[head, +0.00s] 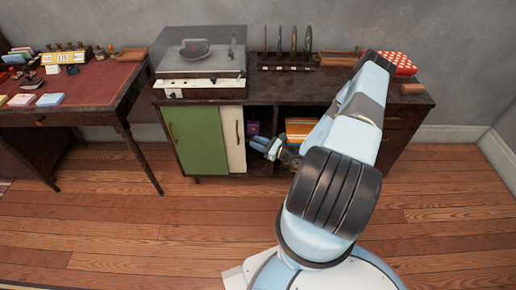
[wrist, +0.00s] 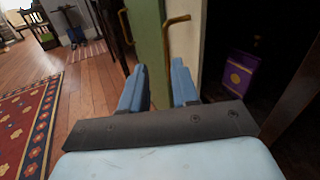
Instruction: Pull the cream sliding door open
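The cream sliding door (head: 232,140) is a narrow pale panel in the low cabinet, showing just right of the green door (head: 195,140). Its brass handle (head: 238,132) is upright; in the wrist view the handle (wrist: 170,38) stands out from the cream door (wrist: 187,42), ahead of the fingers. My gripper (head: 258,145) is in front of the cabinet, just right of the cream door. In the wrist view my gripper (wrist: 159,66) has its two blue fingers apart with nothing between them. The handle appears beyond the fingertips; contact is not visible.
Right of the cream door is an open dark compartment with a purple box (wrist: 240,72). A record player (head: 200,65) stands on the cabinet. A red-topped desk (head: 75,88) is at left. The wooden floor (head: 150,215) in front is clear.

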